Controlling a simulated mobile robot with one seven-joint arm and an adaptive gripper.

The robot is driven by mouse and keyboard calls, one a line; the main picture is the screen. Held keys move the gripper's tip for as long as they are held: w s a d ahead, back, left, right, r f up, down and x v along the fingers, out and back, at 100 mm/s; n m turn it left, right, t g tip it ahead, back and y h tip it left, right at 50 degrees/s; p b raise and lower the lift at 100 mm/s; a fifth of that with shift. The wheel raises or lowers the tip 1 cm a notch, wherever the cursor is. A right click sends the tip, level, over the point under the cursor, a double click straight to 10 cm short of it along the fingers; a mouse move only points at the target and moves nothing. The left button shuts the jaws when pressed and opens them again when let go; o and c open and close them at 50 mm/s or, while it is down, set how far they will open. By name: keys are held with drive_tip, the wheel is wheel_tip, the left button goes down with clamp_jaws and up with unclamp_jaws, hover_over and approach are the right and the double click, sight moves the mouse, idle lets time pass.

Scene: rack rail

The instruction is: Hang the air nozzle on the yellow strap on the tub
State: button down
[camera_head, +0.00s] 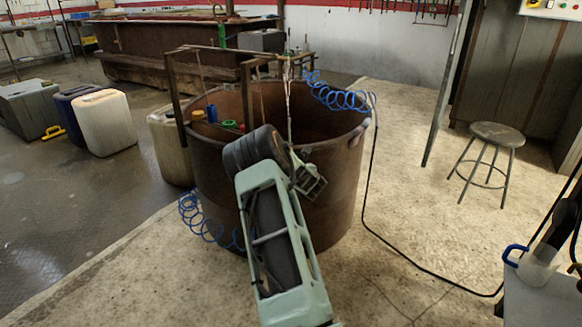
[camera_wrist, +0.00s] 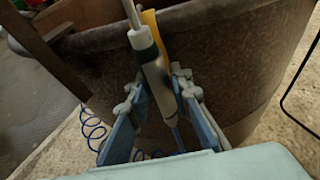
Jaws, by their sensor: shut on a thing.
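The air nozzle (camera_wrist: 152,65), grey and white with a thin pale tube at its top, stands nearly upright between my gripper's fingers (camera_wrist: 158,112) in the wrist view. My gripper is shut on its body. The yellow strap (camera_wrist: 163,58) hangs over the tub's rim right behind the nozzle; I cannot tell whether they touch. The brown tub (camera_wrist: 235,50) fills the background there. In the head view the tub (camera_head: 335,205) stands mid-floor, and my gripper (camera_head: 311,182) is at its near side.
A blue coiled hose (camera_head: 200,218) hangs at the tub's left, and another (camera_head: 340,97) lies along its back rim. A wooden frame (camera_head: 215,60) rises over the tub. Jerrycans (camera_head: 104,122) stand left. A stool (camera_head: 497,137) stands right, with open floor between.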

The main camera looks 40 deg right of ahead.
drive_tip(key=c, duration=1.7)
unclamp_jaws()
drive_tip(key=shift+o, duration=0.2)
drive_tip(key=shift+s, duration=0.1)
drive_tip(key=v, duration=1.2)
drive_tip(key=shift+r, duration=0.1)
